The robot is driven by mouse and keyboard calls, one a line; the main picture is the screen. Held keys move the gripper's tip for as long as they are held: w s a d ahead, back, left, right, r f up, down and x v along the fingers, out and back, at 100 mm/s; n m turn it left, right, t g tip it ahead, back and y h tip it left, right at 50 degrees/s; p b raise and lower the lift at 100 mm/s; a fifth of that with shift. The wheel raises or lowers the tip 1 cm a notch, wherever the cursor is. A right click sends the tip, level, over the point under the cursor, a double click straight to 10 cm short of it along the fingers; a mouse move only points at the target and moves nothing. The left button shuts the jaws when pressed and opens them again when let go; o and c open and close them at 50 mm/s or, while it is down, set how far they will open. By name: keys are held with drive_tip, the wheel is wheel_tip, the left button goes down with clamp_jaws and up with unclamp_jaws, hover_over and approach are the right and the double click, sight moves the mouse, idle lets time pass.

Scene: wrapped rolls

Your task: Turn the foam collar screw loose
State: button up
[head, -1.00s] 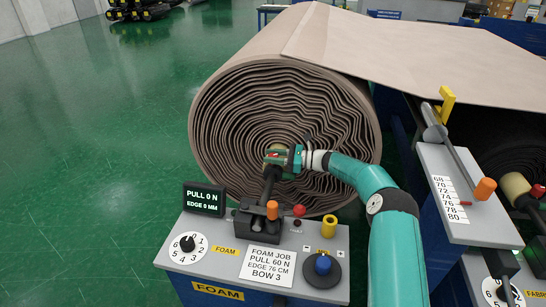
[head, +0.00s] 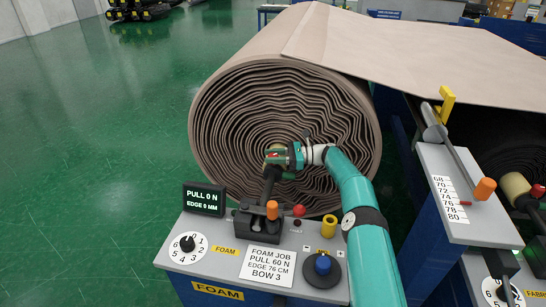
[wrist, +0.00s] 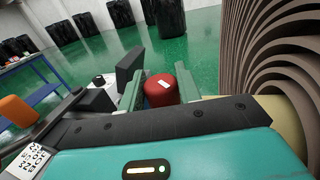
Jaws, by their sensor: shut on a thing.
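The foam collar screw is a red knob with a white mark, seen in the wrist view (wrist: 161,90) between my two green fingers. My gripper (head: 272,156) is shut on it at the middle of the foam roll's near end; it also shows in the wrist view (wrist: 160,96). In the head view only a little red shows between the fingers. The foam roll (head: 225,130) is large and grey-brown. Its pale yellow core (wrist: 287,118) lies just right of my fingers in the wrist view. The collar itself is mostly hidden by my gripper.
A grey foam console (head: 180,238) stands below, with a dial (head: 187,244), orange-tipped lever (head: 272,210), red button (head: 299,211), blue knob (head: 323,264) and display (head: 204,199) reading PULL 0 N, EDGE 0 MM. A scale panel (head: 440,160) stands right.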

drive_tip(key=shift+r, duration=0.1)
drive_tip(key=o, duration=1)
drive_tip(key=shift+c, duration=0.2)
